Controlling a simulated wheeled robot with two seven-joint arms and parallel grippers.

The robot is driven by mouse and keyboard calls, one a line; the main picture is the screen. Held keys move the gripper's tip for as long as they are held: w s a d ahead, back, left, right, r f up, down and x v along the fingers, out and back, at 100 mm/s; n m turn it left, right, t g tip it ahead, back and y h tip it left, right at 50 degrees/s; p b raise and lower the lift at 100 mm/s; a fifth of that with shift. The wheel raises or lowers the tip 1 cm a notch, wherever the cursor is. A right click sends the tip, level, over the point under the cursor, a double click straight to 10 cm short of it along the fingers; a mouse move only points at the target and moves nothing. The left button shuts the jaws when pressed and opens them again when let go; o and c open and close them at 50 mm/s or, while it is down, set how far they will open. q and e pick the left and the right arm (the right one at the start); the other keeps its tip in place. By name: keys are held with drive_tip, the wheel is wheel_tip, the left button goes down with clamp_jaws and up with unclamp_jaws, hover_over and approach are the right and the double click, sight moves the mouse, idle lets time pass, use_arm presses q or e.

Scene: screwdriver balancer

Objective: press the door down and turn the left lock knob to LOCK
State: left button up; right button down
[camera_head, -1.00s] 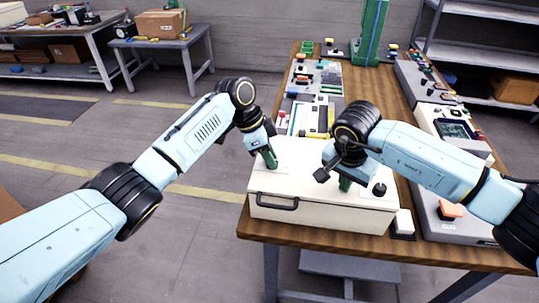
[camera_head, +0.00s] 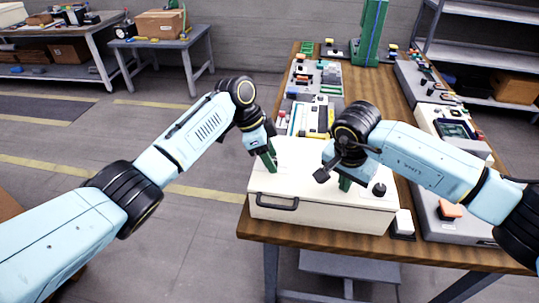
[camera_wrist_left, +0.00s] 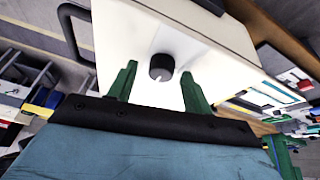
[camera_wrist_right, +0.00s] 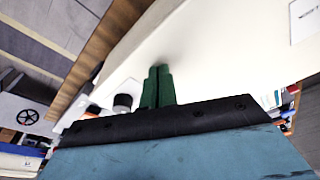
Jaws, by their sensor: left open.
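The white door (camera_head: 320,180) forms the top of a cream box with a black front handle (camera_head: 277,203). The left lock knob (camera_wrist_left: 161,67) is black with a light mark, and shows in the left wrist view. My left gripper (camera_head: 270,165) is low over the door's left part. In the left wrist view its green fingers (camera_wrist_left: 158,80) are open, one on each side of the knob and apart from it. The fingers hide the knob in the head view. My right gripper (camera_head: 345,184) is shut with its tips (camera_wrist_right: 158,70) at the door surface; contact is unclear.
A second black knob (camera_head: 379,189) stands on the box's right, close to my right gripper. The box sits at the near end of the wooden table (camera_head: 320,246). Several devices stand behind it, and a grey unit (camera_head: 452,230) is at right.

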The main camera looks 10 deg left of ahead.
drive_tip(key=shift+s+d+f, duration=0.1)
drive_tip(key=shift+f, duration=0.1)
use_arm(q)
drive_tip(key=v, duration=1.2)
drive_tip(key=shift+r, duration=0.1)
use_arm(e)
drive_tip(key=shift+r, duration=0.1)
use_arm(q)
wheel_tip(320, 180, up, 3)
drive_tip(key=p, duration=0.3)
drive_tip(key=shift+r, duration=0.1)
use_arm(e)
wheel_tip(320, 180, up, 7)
